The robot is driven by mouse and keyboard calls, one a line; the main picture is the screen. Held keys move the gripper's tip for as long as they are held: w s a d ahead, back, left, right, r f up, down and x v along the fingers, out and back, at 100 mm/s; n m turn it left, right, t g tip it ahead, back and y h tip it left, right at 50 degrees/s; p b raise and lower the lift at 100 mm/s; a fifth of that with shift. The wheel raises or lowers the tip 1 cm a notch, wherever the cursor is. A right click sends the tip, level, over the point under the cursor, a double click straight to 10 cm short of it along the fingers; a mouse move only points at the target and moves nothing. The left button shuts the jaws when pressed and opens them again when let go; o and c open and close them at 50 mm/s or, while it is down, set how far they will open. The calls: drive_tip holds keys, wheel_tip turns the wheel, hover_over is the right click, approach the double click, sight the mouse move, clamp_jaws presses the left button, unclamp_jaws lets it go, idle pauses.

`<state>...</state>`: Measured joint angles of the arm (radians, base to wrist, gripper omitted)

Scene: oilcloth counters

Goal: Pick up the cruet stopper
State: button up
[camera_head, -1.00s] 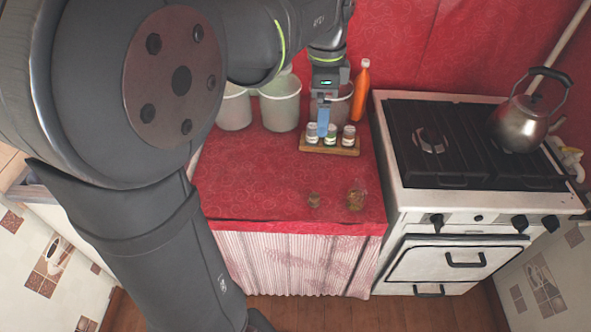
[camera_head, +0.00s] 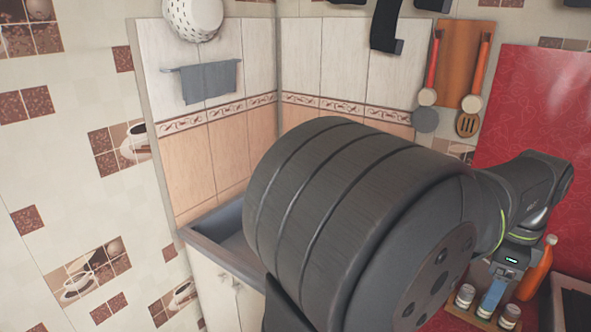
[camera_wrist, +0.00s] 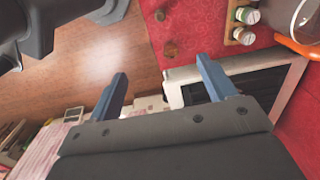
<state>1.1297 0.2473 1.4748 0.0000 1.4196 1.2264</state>
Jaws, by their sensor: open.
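A small brown piece, likely the cruet stopper (camera_wrist: 159,14), lies on the red counter (camera_wrist: 205,25) near its front edge at the top of the wrist view. A slightly larger brown piece, likely the cruet (camera_wrist: 170,48), is beside it, toward the stove. My gripper (camera_wrist: 161,68) is open, with its two blue fingers wide apart and nothing between them. It also shows at the lower right of the head view (camera_head: 490,303), in front of the spice jars. The head view now shows neither brown piece.
Spice jars (camera_wrist: 246,15) stand on a wooden rack (camera_head: 474,319). An orange bottle (camera_head: 537,270) is behind them. The stove (camera_wrist: 180,76) borders the counter. A wooden floor (camera_wrist: 75,55) lies past the counter front. In the head view, a sink (camera_head: 228,243) is in the corner.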

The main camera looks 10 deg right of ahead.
drive_tip(key=c, duration=0.3)
drive_tip(key=f+n, duration=0.3)
drive_tip(key=f, duration=0.5)
drive_tip(key=f+n, duration=0.3)
drive_tip(key=f, duration=0.6)
drive_tip(key=f+n, duration=0.2)
drive_tip(key=f, duration=0.7)
drive_tip(key=shift+s+d+n, duration=0.2)
drive_tip(key=shift+s+n, duration=0.2)
drive_tip(key=shift+w+a+f, duration=0.1)
drive_tip(key=shift+w+f, duration=0.1)
drive_tip(key=shift+f, duration=1.3)
drive_tip(key=shift+w+a+f, duration=0.1)
drive_tip(key=shift+w+f, duration=0.1)
drive_tip(key=shift+f, duration=1.3)
drive_tip(key=c, duration=1.1)
